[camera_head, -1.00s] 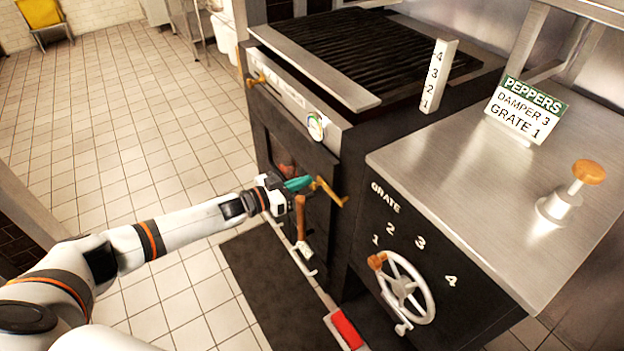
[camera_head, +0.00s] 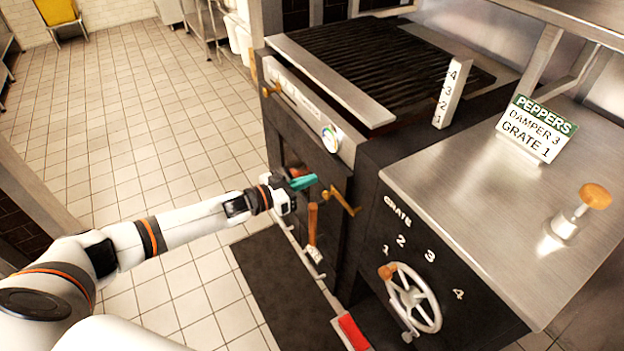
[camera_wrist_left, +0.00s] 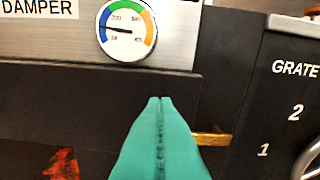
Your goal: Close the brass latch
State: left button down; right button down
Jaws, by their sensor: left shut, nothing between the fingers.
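The brass latch (camera_head: 342,200) is at the right edge of the dark oven door (camera_head: 318,165), with its bar slanting down to the right in the head view. In the left wrist view, part of the brass latch (camera_wrist_left: 212,139) shows right of the fingers; the rest is hidden behind them. My left gripper (camera_head: 314,180) has teal fingers, shut and empty. It is just above and left of the latch in the head view; I cannot tell if they touch. The fingertips (camera_wrist_left: 160,99) also show in the left wrist view, below the dial. My right gripper is not in view.
The door's wooden handle (camera_head: 312,223) hangs below my left gripper. A round gauge (camera_head: 331,138) is above on the steel front. To the right are the grate wheel (camera_head: 413,298) and a steel counter (camera_head: 470,190) with a sign (camera_head: 537,128). Tiled floor is clear at left.

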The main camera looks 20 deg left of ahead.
pick_arm(q)
jog(key=v, duration=0.8)
jog(key=shift+s+f, duration=0.2)
jog(key=shift+s, duration=0.05)
jog(key=shift+a, duration=0.1)
jog(key=shift+f, duration=0.15)
